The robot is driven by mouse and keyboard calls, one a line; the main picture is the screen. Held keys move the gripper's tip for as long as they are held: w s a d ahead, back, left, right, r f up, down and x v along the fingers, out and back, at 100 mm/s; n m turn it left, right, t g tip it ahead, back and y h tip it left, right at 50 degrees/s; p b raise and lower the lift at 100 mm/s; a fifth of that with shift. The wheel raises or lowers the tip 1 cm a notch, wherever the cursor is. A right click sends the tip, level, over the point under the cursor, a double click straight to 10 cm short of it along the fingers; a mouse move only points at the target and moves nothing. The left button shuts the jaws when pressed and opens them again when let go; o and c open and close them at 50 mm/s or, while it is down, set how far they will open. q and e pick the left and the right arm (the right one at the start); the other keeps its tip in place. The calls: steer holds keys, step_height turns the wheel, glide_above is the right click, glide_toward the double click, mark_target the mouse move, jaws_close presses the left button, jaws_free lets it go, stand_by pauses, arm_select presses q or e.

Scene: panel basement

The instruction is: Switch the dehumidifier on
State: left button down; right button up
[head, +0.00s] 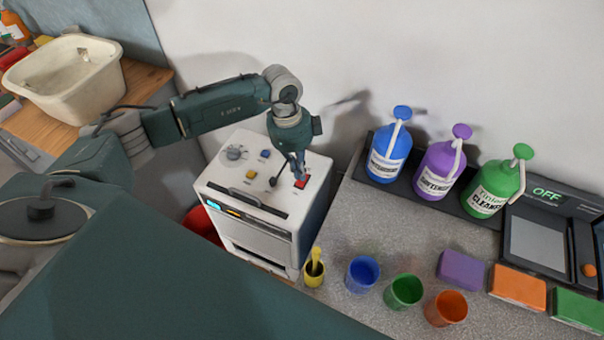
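The dehumidifier (277,245) is a white box, with a dial (235,153), a blue button (265,154), a yellow button (251,174), a red button (301,182) and a dark lever (273,181) on its top. A small display (224,209) on its upper front edge shows cyan and yellow light. My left gripper (299,176) points down over the right side of the top, fingertips together, at the red button and partly covering it. I cannot tell whether it touches the button. My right gripper is not in view.
Blue (388,152), purple (438,168) and green (495,183) bottles stand on a dark tray right of the dehumidifier. Several cups and coloured blocks sit on the grey counter (385,224). A device (538,240) reads OFF. A white basin (68,80) stands at upper left.

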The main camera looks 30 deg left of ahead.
mark_target(300, 183)
arm_select(q)
step_height(300, 183, up, 4)
steer(key=p, duration=0.3)
steer(key=shift+r, duration=0.2)
stand_by(0.4)
